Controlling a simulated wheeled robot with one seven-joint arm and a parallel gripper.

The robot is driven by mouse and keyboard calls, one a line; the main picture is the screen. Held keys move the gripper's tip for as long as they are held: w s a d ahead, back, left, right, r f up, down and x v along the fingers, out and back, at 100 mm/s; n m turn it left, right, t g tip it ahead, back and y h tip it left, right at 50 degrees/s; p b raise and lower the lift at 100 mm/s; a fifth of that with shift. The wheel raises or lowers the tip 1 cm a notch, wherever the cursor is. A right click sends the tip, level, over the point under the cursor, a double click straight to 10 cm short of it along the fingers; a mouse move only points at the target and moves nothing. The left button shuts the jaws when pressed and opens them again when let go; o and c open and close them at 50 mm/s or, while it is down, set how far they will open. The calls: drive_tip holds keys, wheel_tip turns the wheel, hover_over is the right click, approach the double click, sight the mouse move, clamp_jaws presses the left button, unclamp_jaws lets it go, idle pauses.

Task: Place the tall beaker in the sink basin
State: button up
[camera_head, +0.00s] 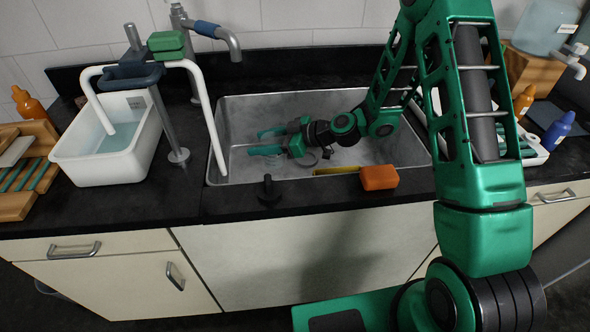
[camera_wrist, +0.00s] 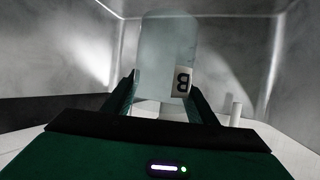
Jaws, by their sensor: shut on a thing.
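The tall beaker (camera_wrist: 165,45) is a clear, pale glass cylinder with a black-and-white label, seen upright in the wrist view. My gripper (camera_head: 262,141) is shut on it, with one finger on each side in the wrist view. In the head view my gripper is low inside the metal sink basin (camera_head: 280,108), towards its left side, and the clear beaker can hardly be made out between the fingers. The grey basin walls surround the beaker in the wrist view. I cannot tell whether its base touches the basin floor.
An orange sponge (camera_head: 379,177) sits on the sink's front rim. A white tub (camera_head: 115,141) with liquid and a white tube (camera_head: 207,118) stand at left. A faucet (camera_head: 215,33) rises behind. Bottles (camera_head: 558,130) stand at right.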

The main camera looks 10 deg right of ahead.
drive_tip(key=f, duration=0.9)
drive_tip(key=shift+a+f, duration=0.3)
drive_tip(key=shift+f, duration=0.1)
drive_tip(key=o, duration=1.1)
drive_tip(key=shift+c, duration=0.2)
drive_tip(key=v, duration=0.7)
drive_tip(key=shift+d, duration=0.25)
drive_tip(key=shift+s+r, duration=0.1)
drive_tip(key=shift+r, duration=0.1)
